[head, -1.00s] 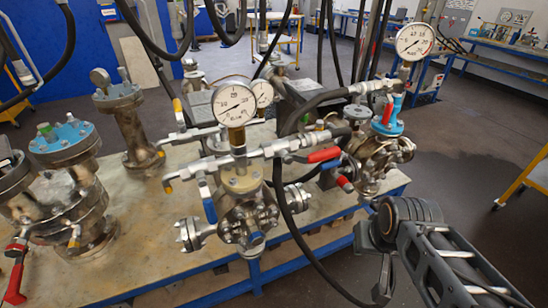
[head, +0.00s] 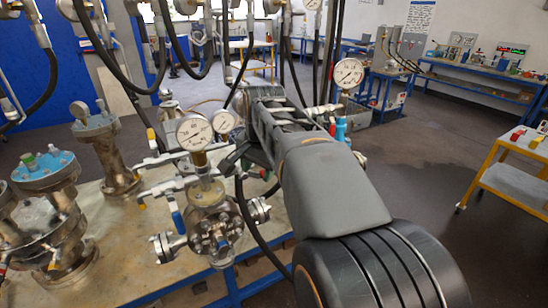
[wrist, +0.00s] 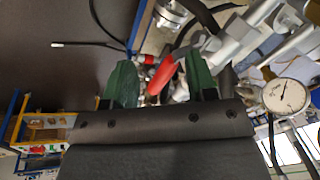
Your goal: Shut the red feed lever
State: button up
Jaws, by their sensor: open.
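My gripper (wrist: 160,80) is open in the wrist view, its two green fingers apart. The red feed lever (wrist: 163,74) shows between the fingers, slanting, with a gap to each finger. I cannot tell how deep it lies between them. In the head view my arm (head: 325,185) reaches across the piping and hides the red lever and most of the gripper. The metal vessel (head: 212,222) with its blue-handled valve stands left of the arm.
A pressure gauge (head: 194,132) stands above the vessel, and another gauge (head: 347,73) is right of my arm. Black hoses (head: 160,80) hang over the bench. Flanged vessels (head: 50,215) stand at the left. A yellow cart (head: 512,178) is at the right, with open floor before it.

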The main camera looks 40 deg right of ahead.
jog(key=w+d+r+m+p, duration=0.1)
jog(key=d+r+m+p, duration=0.1)
jog(key=d+r+m, duration=0.55)
jog(key=shift+n, duration=0.35)
jog(key=x, duration=0.8)
jog(key=d+x, duration=0.1)
jog(key=x, duration=0.4)
jog(key=shift+s, duration=0.2)
grip_shut()
